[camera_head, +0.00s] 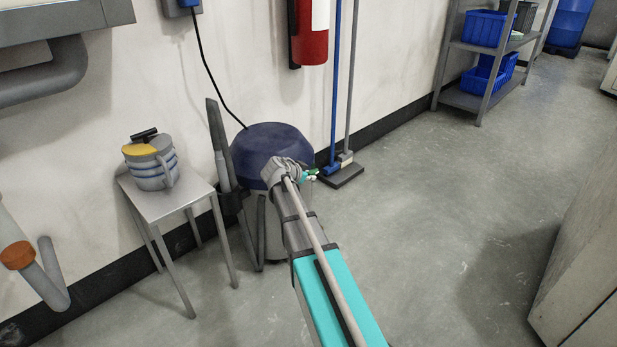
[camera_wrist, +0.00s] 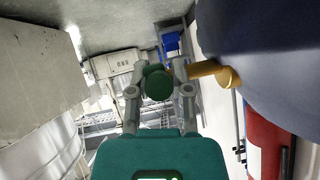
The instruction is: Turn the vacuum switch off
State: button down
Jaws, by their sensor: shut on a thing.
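The vacuum (camera_head: 272,148) stands on the floor against the wall, with a dark blue dome over a grey body. In the wrist view its blue dome (camera_wrist: 270,45) fills the upper right. A yellow lever (camera_wrist: 212,72) sticks out from the dome and runs behind one finger. My gripper (camera_wrist: 160,82) is shut on a dark green round knob (camera_wrist: 158,84) in line with the lever. Whether knob and lever are one switch is hidden by the finger. In the head view the green knob (camera_head: 313,172) shows small at the vacuum's right side, past my wrist.
A small metal table (camera_head: 170,199) with a striped jug (camera_head: 150,166) stands left of the vacuum. A red fire extinguisher (camera_head: 310,35) hangs above, and a broom (camera_head: 334,120) leans by the wall. A shelf (camera_head: 470,100) with blue bins stands farther back. The floor to the right is clear.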

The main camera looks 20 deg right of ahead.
jog(key=c, duration=0.5)
grip_release()
jog(key=shift+c, duration=0.2)
jog(key=shift+r+g+y+p, duration=0.15)
jog(key=shift+g+y+p, duration=0.2)
jog(key=shift+p, duration=0.55)
